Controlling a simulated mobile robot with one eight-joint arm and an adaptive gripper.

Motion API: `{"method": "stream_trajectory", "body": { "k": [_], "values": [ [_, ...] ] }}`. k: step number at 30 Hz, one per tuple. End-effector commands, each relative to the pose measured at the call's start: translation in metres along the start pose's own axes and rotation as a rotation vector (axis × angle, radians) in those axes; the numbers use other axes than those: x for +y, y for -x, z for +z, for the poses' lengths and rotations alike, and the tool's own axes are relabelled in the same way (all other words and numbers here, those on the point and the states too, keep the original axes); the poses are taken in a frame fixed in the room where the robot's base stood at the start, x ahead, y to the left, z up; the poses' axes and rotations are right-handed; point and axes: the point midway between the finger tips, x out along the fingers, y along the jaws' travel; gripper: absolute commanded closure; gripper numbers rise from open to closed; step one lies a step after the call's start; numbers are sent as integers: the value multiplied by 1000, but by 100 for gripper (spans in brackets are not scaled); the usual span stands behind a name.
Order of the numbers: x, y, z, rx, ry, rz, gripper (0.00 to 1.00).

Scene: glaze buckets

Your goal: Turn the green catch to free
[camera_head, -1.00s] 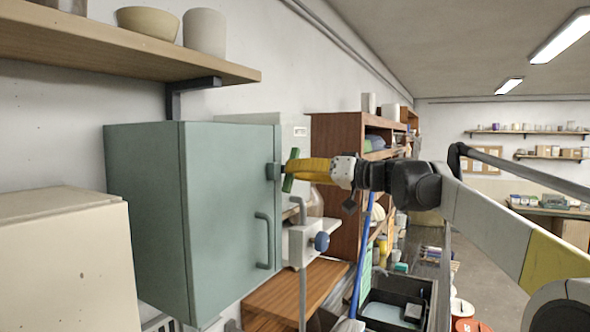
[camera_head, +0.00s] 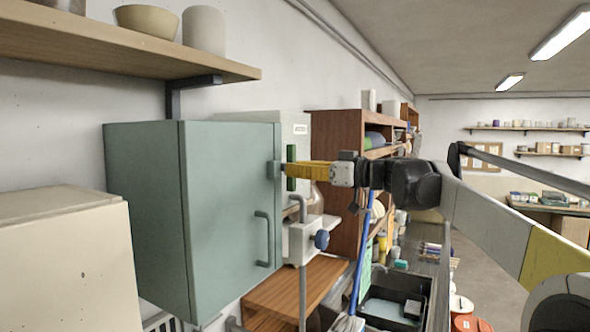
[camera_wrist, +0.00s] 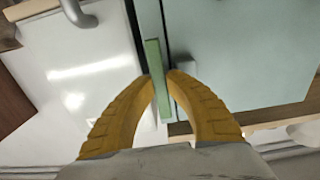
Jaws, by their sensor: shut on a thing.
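The green catch (camera_head: 291,168) is a flat bar on the front edge of the grey-green cabinet (camera_head: 150,220), and it stands upright in the head view. In the wrist view the catch (camera_wrist: 157,80) runs between the yellow fingertips, slightly tilted in that picture. My gripper (camera_head: 297,171) reaches in from the right with its yellow fingers closed on the catch; in the wrist view my gripper (camera_wrist: 160,76) has one finger on each side of it. The cabinet door looks closed. The catch's mount is partly hidden behind the bar.
A grey cabinet handle (camera_head: 262,240) is below the catch. A wooden shelf (camera_head: 120,50) hangs above the cabinet. A brown shelf unit (camera_head: 335,150) stands behind my gripper.

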Motion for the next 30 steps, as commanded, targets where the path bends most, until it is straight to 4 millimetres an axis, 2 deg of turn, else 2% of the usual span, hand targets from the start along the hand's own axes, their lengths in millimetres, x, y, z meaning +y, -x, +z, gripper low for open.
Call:
{"method": "stream_trajectory", "body": {
  "k": [8,9,11,12,20,23,26,30],
  "values": [
    [0,0,-2,4,-2,1,100],
    [0,0,-2,4,-2,1,82],
    [0,0,-2,4,-2,1,64],
    [0,0,-2,3,-2,1,62],
    [0,1,-1,1,-1,1,62],
    [1,7,-1,1,-1,2,62],
    [1,23,-1,1,-1,3,62],
    [2,54,-1,1,-1,5,62]
  ]
}}
